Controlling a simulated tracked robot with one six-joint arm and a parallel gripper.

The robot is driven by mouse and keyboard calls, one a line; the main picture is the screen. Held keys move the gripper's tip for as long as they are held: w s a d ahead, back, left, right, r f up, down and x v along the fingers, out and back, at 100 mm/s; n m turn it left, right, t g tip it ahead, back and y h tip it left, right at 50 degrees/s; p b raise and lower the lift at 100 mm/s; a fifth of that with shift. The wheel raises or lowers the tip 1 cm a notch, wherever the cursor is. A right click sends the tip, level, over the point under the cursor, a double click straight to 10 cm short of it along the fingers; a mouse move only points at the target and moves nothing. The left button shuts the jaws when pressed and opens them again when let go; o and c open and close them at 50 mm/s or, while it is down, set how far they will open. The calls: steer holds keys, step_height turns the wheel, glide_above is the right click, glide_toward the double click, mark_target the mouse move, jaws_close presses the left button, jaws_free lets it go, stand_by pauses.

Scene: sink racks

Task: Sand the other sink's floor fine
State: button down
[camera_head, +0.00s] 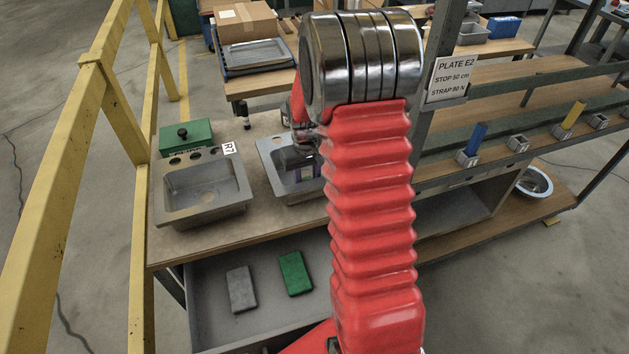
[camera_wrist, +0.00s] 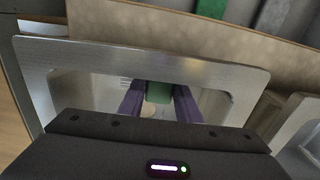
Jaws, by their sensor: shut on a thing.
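Two metal sinks lie on the bench. The left sink (camera_head: 178,205) is in full view beside a tag reading R7 (camera_head: 228,148). The right sink (camera_head: 268,162) is partly hidden by my arm; its rim crosses the wrist view (camera_wrist: 95,55). My gripper (camera_head: 310,172) is over the right sink's basin. In the wrist view its purple fingers (camera_wrist: 160,100) are shut on a green block (camera_wrist: 159,91), pointing into the basin. I cannot tell whether the block touches the sink floor. A grey block (camera_head: 241,289) and another green block (camera_head: 295,273) lie in the open drawer below.
A green box with a black knob (camera_head: 187,135) stands behind the left sink. A yellow railing (camera_head: 60,170) runs along the left. A post with a plate sign (camera_head: 447,79) and racks with small holders (camera_head: 467,158) stand to the right.

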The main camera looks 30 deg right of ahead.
steer(key=shift+w+a+f, duration=0.1)
steer(key=shift+w+a, duration=0.05)
steer(key=shift+a, duration=0.7)
steer(key=shift+w+a+r, duration=0.1)
steer(key=shift+a+r, duration=0.05)
steer(key=shift+r, duration=3.8)
step_height(320, 180, up, 14)
steer(key=shift+f, duration=0.2)
steer(key=shift+f, duration=0.15)
steer(key=shift+f, duration=2.35)
